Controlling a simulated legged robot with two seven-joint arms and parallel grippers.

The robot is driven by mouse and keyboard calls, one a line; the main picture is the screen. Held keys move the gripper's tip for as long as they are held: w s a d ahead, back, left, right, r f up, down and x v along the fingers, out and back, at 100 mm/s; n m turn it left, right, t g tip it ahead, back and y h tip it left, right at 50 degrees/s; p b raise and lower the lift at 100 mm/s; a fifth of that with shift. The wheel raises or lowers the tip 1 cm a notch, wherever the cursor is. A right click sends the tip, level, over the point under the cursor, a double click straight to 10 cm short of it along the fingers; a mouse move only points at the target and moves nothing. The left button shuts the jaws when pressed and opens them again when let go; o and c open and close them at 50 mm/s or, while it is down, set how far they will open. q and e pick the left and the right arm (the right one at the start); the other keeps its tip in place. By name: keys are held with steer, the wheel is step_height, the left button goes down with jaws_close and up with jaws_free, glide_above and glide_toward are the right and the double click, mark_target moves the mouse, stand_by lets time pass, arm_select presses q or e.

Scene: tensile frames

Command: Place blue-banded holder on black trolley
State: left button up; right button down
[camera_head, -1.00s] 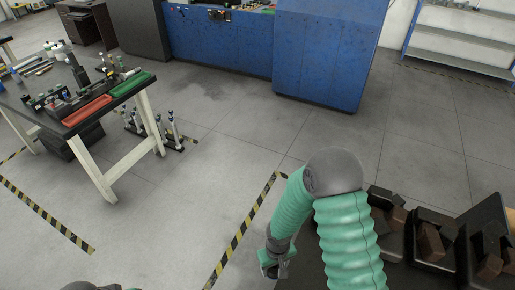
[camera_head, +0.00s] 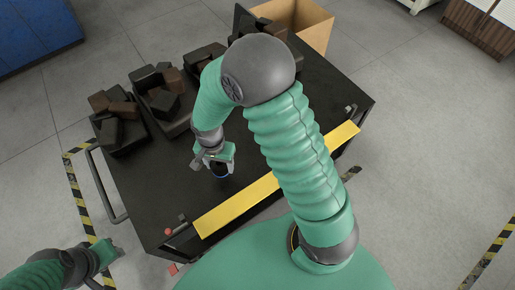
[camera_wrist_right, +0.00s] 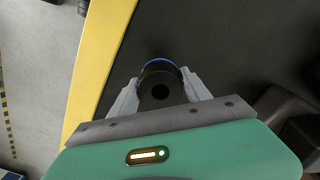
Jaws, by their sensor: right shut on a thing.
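The black trolley (camera_head: 262,150) fills the middle of the head view, with a dark flat top and a yellow strip along its near edge. My right gripper (camera_head: 218,160) is over the trolley top, behind the yellow strip, and is shut on the blue-banded holder (camera_head: 221,172). In the right wrist view the dark round holder (camera_wrist_right: 160,90), with a blue band (camera_wrist_right: 160,63) at its far end, sits between both fingers of the right gripper (camera_wrist_right: 160,100). I cannot tell whether it touches the trolley top. My left gripper (camera_head: 107,255) is low at the left, off the trolley; its fingers are unclear.
Black bins with brown blocks (camera_head: 165,98) stand along the trolley's far left side. A cardboard box (camera_head: 300,22) is behind the trolley. A handle rail (camera_head: 103,185) sticks out at the left. The trolley top around the right gripper is clear.

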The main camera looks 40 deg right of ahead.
steer(key=shift+w+a+f+m, duration=0.1)
steer(key=shift+a+f+m, duration=0.1)
steer(key=shift+f+m, duration=0.1)
steer(key=b, duration=0.2)
glide_above(256, 150)
steer(key=shift+w+a+f, duration=0.1)
steer(key=shift+a+f, duration=0.3)
steer(key=shift+f, duration=0.3)
steer(key=shift+d, duration=0.35)
steer(key=shift+f, duration=0.15)
step_height(256, 150, down, 3)
steer(key=shift+a+r+b, duration=0.1)
steer(key=shift+r+b, duration=0.1)
steer(key=shift+b, duration=0.35)
steer(key=shift+f, duration=0.3)
steer(key=shift+d+r, duration=0.1)
steer(key=shift+d, duration=0.1)
steer(key=c, duration=0.8)
jaws_free()
steer(key=o, duration=0.3)
arm_select(q)
steer(key=f, duration=0.4)
steer(key=shift+a, duration=0.35)
arm_select(e)
steer(key=shift+a, duration=0.1)
steer(key=shift+r, duration=0.1)
